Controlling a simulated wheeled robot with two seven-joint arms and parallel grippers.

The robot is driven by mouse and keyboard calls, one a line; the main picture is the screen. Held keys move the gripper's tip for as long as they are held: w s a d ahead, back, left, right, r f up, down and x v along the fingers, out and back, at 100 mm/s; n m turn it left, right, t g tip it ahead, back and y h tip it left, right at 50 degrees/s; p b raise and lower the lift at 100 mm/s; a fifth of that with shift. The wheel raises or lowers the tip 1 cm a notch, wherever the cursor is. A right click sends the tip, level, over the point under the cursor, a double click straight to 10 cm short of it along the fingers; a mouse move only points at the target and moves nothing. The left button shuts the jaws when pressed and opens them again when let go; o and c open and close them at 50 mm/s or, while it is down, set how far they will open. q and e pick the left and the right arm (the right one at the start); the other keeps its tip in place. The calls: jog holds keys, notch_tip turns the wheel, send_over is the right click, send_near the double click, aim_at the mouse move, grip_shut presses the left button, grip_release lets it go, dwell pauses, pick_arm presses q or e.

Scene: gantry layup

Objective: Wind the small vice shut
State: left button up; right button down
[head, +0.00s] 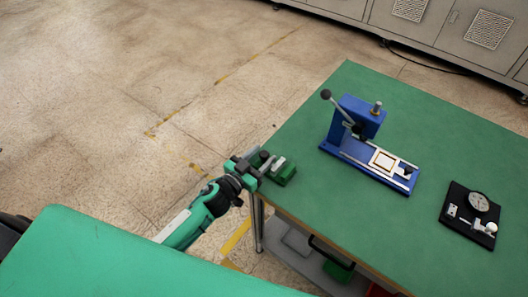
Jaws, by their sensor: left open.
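The small vice (284,173) is a green block with grey metal jaws on top. It stands at the left edge of the green-topped table (330,215) in the head view. My left gripper (256,166) is open at the vice's left side, close to it. The gripper hides that side of the vice, so I cannot tell whether its fingers are around the handle or touching it. The gap between the vice jaws is too small to judge. My right gripper is not in view.
A blue lever press (355,125) stands on the table right of the vice. A black tray with a dial gauge (470,215) lies at the far right. A shelf with bins (337,270) is below. Grey cabinets (440,25) stand behind. Floor left of the table is clear.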

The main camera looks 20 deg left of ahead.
pick_arm(q)
jog(key=shift+w+d, duration=0.3)
jog(key=shift+w, duration=0.35)
jog(key=shift+c, duration=0.2)
jog(key=c, duration=0.9)
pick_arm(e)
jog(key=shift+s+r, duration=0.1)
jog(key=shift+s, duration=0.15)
pick_arm(q)
jog(key=shift+h, duration=0.3)
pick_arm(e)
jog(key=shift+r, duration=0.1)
